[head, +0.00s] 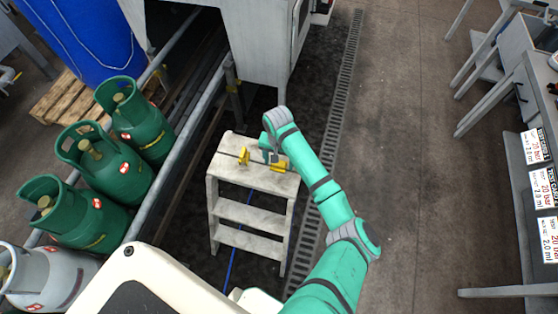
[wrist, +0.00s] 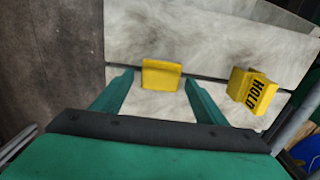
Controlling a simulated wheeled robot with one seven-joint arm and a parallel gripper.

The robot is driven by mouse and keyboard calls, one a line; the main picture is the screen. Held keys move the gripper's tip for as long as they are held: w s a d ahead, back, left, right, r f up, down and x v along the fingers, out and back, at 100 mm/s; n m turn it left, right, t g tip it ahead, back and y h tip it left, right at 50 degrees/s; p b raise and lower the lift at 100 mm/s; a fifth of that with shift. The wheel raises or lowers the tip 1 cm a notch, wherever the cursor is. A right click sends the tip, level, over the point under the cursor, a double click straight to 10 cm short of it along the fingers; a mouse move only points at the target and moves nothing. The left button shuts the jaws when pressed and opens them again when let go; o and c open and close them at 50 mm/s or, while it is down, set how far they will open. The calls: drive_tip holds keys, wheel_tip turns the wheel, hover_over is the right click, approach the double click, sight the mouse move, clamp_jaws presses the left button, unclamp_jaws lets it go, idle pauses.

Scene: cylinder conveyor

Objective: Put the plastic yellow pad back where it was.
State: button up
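Two yellow pads are on the top step of a pale, worn step stool (head: 250,210). One plain yellow pad (wrist: 161,74) lies in line with the space between my fingers in the wrist view; in the head view this yellow pad (head: 278,167) is beside my gripper (head: 270,158). The other yellow pad (wrist: 252,90) has the word HOLD on it and stands to the right in the wrist view, left of my gripper in the head view (head: 244,155). My gripper is open, a finger to each side of the plain pad, with gaps showing. I cannot tell how high the fingertips are.
Green gas cylinders (head: 88,217) and a grey one stand on the left behind a metal rail (head: 185,145). A blue barrel (head: 85,35) is behind them. A grey machine (head: 245,50) rises behind the stool. A bench with labels (head: 535,150) is at right; the floor between is clear.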

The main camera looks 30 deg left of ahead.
drive_tip(key=shift+r, duration=0.15)
wheel_tip(320, 180, up, 12)
idle(0.6)
